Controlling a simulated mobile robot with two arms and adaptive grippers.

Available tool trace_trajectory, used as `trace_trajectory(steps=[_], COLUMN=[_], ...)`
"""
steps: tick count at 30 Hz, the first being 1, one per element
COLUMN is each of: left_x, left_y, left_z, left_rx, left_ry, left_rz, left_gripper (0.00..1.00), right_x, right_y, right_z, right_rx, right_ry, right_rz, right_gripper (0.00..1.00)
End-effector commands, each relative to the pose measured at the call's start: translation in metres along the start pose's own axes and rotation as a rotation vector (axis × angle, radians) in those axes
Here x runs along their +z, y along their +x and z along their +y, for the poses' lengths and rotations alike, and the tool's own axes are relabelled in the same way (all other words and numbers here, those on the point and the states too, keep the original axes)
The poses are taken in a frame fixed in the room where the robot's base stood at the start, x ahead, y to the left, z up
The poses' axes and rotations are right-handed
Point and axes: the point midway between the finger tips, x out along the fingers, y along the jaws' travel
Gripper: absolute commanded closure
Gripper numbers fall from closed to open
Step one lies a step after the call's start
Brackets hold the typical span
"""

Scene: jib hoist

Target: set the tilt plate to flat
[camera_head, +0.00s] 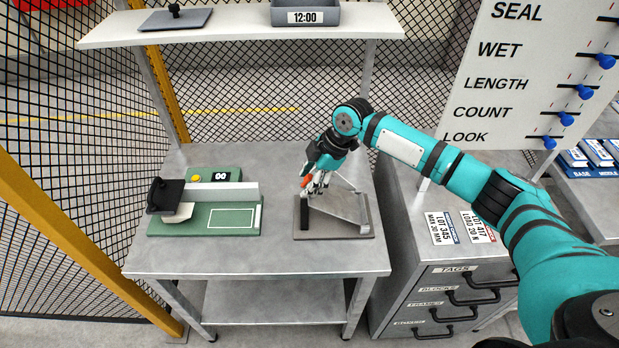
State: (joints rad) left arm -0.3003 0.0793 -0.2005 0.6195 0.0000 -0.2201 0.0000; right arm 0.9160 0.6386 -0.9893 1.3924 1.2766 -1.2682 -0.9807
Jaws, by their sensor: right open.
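The tilt plate (340,207) is a grey metal plate on a dark base (333,236), at the right of the grey workbench. A sloped triangular side shows, so the plate looks tilted, though its exact angle is hard to tell. A black bar (305,212) stands along its left edge. My right gripper (312,188) is open above the plate's upper left part, close to an orange-red piece (304,181). Whether it touches the plate or that piece cannot be told. The gripper and wrist hide the plate's back left corner. My left gripper is not in view.
A shelf (240,33) spans above the bench. A drawer cabinet (440,285) and a slider board (510,75) are at right. The bench front (270,258) is clear.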

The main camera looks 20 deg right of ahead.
Motion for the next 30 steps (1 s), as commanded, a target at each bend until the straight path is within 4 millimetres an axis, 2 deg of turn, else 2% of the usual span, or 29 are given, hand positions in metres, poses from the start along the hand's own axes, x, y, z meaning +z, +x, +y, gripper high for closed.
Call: trace_trajectory(steps=[2,12,23,30], left_x=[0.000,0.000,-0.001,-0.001], left_y=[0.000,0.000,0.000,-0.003], left_z=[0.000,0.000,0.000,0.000], left_rx=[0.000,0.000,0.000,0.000], left_ry=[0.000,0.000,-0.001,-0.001], left_rz=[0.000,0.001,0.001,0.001], left_gripper=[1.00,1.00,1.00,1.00], right_x=[0.000,0.000,-0.001,-0.006], right_y=[0.000,0.000,0.000,0.013], right_z=[0.000,0.000,0.000,0.001], right_rx=[0.000,0.000,-0.001,-0.020], right_ry=[0.000,0.000,0.000,-0.004], right_rz=[0.000,0.000,-0.003,-0.066], right_gripper=[0.57,1.00,1.00,1.00])
